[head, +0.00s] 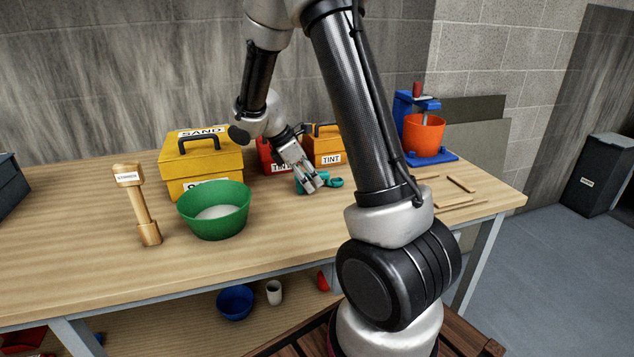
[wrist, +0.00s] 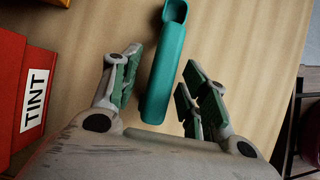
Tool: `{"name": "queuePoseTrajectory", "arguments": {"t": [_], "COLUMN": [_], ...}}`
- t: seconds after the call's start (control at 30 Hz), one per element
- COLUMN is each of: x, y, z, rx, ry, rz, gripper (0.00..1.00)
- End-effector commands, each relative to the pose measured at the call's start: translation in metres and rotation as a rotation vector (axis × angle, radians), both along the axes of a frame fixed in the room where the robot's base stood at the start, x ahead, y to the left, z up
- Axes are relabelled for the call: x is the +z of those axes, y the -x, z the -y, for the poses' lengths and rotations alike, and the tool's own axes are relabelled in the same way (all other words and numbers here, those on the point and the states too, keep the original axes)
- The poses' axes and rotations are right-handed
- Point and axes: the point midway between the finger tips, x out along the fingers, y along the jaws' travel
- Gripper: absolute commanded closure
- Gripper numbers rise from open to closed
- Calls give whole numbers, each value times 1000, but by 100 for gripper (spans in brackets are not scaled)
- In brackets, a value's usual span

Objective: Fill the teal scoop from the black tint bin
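The teal scoop (head: 335,182) lies on the workbench near the tint bins, partly hidden by my gripper (head: 311,186) in the head view. In the wrist view the scoop's long handle (wrist: 166,78) lies between the fingers of my gripper (wrist: 161,62). The fingers are open, with a gap on each side of the handle. A red bin (wrist: 14,90) marked TINT stands left of my gripper in the wrist view; it also shows in the head view (head: 265,155). A yellow-orange bin (head: 324,146) also reads TINT. I see no black bin with a readable TINT label.
A yellow SAND box (head: 215,160), a green bowl (head: 214,220) with pale contents and a wooden tool (head: 143,210) stand on the left. An orange bucket (head: 423,135) stands in a blue mixer at the right. A black bin (head: 592,175) with an unreadable label stands on the floor.

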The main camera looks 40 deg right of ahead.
Motion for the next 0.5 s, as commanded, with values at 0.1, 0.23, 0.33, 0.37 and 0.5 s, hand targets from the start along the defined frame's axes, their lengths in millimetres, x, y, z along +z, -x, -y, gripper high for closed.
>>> {"name": "queuePoseTrajectory", "arguments": {"t": [0.1,0.23,0.33,0.37,0.5], "x": [0,0,2,3,17], "y": [0,0,0,0,-1], "z": [0,0,0,0,0], "rx": [0,0,0,0,0], "ry": [0,0,0,0,0], "rz": [0,0,1,1,4], "gripper": [84,98,100,100,100]}}
